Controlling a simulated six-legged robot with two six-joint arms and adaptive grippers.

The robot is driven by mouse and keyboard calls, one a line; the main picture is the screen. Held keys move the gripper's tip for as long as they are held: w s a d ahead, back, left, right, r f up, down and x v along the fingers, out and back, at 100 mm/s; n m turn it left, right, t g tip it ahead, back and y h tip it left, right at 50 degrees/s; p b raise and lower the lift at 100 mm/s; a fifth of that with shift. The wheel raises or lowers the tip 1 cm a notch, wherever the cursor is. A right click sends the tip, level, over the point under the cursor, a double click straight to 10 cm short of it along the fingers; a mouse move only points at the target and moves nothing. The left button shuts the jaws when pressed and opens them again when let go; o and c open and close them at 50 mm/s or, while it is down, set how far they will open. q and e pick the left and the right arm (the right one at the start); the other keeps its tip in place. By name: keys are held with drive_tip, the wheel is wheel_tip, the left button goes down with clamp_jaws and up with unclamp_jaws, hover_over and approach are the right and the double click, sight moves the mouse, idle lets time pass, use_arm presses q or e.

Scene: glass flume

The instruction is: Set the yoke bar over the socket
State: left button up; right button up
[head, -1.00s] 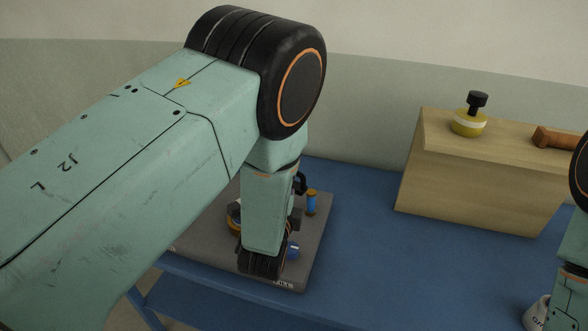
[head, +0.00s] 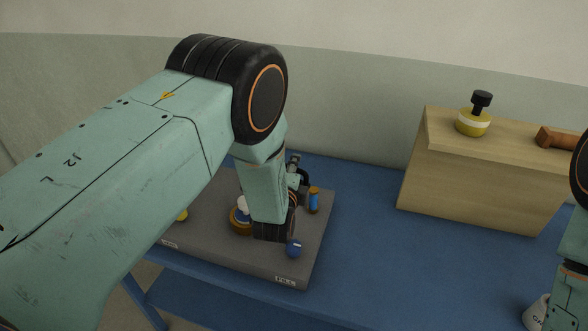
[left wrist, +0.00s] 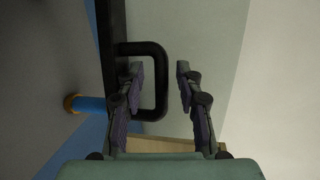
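The yoke bar is a black bar (left wrist: 112,50) with a square loop handle (left wrist: 160,85) in the left wrist view. My left gripper (left wrist: 160,70) is open, one finger inside the loop and one outside, with the handle's outer side between them and gaps visible. In the head view the black handle (head: 304,178) shows beside my left wrist, which hides most of the bar. A brass ring with a white and blue top (head: 240,217), possibly the socket, sits on the grey plate (head: 200,238), partly hidden. My right gripper is out of view.
A blue post with an orange end (head: 313,201) stands close to the handle; it also shows in the left wrist view (left wrist: 88,105). A blue knob (head: 294,248) is near the plate's front. A wooden box (head: 480,180) bears a yellow jar (head: 474,122). The blue table (head: 400,255) is clear between.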

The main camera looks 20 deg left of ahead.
use_arm(q)
drive_tip(key=shift+d, duration=0.1)
drive_tip(key=shift+s+d+r, duration=0.1)
drive_tip(key=shift+d, duration=0.05)
drive_tip(key=c, duration=0.3)
drive_tip(key=shift+s+r, duration=0.1)
drive_tip(key=shift+s, duration=0.05)
drive_tip(key=c, duration=0.3)
clamp_jaws()
